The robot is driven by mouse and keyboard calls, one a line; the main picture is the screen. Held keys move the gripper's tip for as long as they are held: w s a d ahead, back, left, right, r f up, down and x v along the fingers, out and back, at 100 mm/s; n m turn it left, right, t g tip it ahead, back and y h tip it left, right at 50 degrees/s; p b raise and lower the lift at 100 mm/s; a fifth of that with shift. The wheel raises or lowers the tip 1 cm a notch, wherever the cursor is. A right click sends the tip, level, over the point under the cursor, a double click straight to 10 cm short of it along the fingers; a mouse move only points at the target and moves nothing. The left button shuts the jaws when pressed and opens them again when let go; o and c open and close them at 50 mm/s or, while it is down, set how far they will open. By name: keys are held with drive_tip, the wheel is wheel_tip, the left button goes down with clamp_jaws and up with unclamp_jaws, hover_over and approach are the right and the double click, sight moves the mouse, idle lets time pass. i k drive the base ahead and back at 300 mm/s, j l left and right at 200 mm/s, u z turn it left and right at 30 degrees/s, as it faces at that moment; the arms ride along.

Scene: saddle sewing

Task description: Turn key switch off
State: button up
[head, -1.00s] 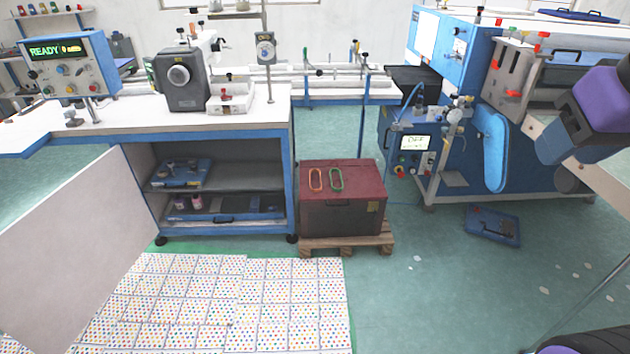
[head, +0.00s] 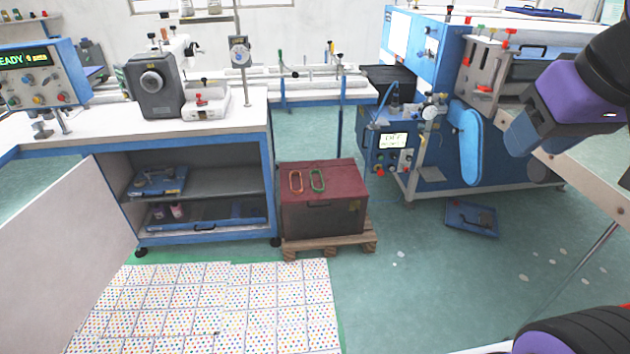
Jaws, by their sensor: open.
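No key switch can be made out for certain. A blue control box (head: 38,75) at the left edge has a green "READY" display and several coloured knobs. A second control panel (head: 393,160), low on the blue machine at the right, has a small lit screen and several small buttons or knobs. Its screen text is too small to read surely, and any key on either panel is too small to tell. Purple and black parts of my arm show at the upper right. My gripper's fingertips are not in view.
A white-topped workbench (head: 250,105) carries a grey sewing machine (head: 158,88). A dark red chest (head: 322,175) stands on a pallet (head: 345,245) beside it. A large blue machine (head: 445,50) fills the right. Green floor (head: 420,290) lies open in front, with a blue tray (head: 470,218).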

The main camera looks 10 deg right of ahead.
sight(55, 77)
drive_tip(key=u, duration=0.65)
drive_tip(key=i+u, duration=0.75)
drive_tip(key=u, duration=0.15)
drive_tip(key=i+l+u, duration=0.25)
drive_tip(key=u, duration=0.2)
drive_tip(key=i+l+u, duration=0.1)
drive_tip(key=i+l, duration=0.55)
drive_tip(key=i+l+u, duration=0.1)
drive_tip(key=i+l, duration=0.6)
drive_tip(key=i+l+u, duration=0.15)
drive_tip(key=i+l, duration=0.5)
drive_tip(key=l, duration=0.15)
